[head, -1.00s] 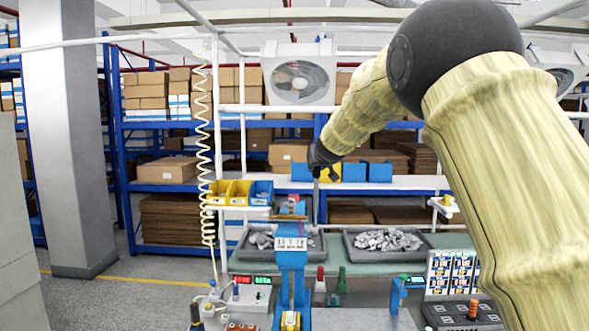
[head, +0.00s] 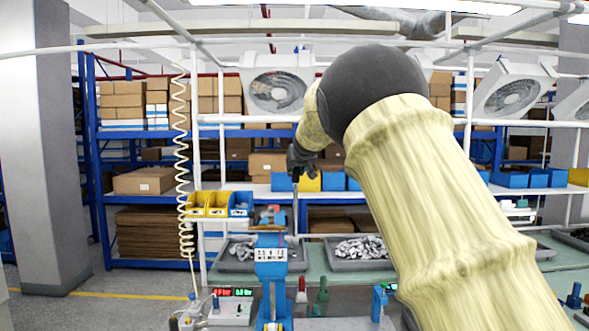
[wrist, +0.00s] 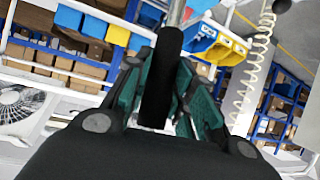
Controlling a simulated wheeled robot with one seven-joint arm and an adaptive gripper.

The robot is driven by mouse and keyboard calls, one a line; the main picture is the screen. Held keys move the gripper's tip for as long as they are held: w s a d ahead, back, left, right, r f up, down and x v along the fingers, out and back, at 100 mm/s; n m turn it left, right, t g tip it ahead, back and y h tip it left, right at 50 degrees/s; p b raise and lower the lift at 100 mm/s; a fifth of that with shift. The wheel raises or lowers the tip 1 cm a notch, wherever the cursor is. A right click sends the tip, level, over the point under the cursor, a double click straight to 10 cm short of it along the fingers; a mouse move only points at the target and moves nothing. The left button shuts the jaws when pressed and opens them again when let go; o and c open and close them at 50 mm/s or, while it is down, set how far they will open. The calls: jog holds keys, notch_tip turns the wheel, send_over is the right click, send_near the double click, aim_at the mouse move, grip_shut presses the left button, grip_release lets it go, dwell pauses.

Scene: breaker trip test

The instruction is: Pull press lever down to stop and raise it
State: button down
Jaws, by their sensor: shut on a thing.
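The blue arbor press (head: 271,262) stands upright on the bench in the lower middle of the head view, with a white label plate on its front. My gripper (head: 297,172) is above and slightly right of the press head. The press lever shows in the head view as a thin upright rod (head: 295,208) below my gripper. In the wrist view, the lever's black grip (wrist: 160,80) lies between the green-padded fingers of my gripper (wrist: 172,90), which are shut on it. The lever's lower joint is hard to make out.
Grey trays of metal parts (head: 358,248) lie behind the press. Yellow bins (head: 210,203) and a coiled hose (head: 184,150) are at left. Green and red bottles (head: 322,291) stand right of the press. My arm hides much of the right bench.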

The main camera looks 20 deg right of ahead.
jog(key=c, duration=1.2)
grip_release()
jog(key=shift+w+d+f, duration=0.1)
jog(key=shift+f, duration=0.05)
jog(key=shift+s+r, duration=0.3)
jog(key=shift+s, duration=0.05)
jog(key=v, duration=1.1)
jog(key=shift+s, duration=0.1)
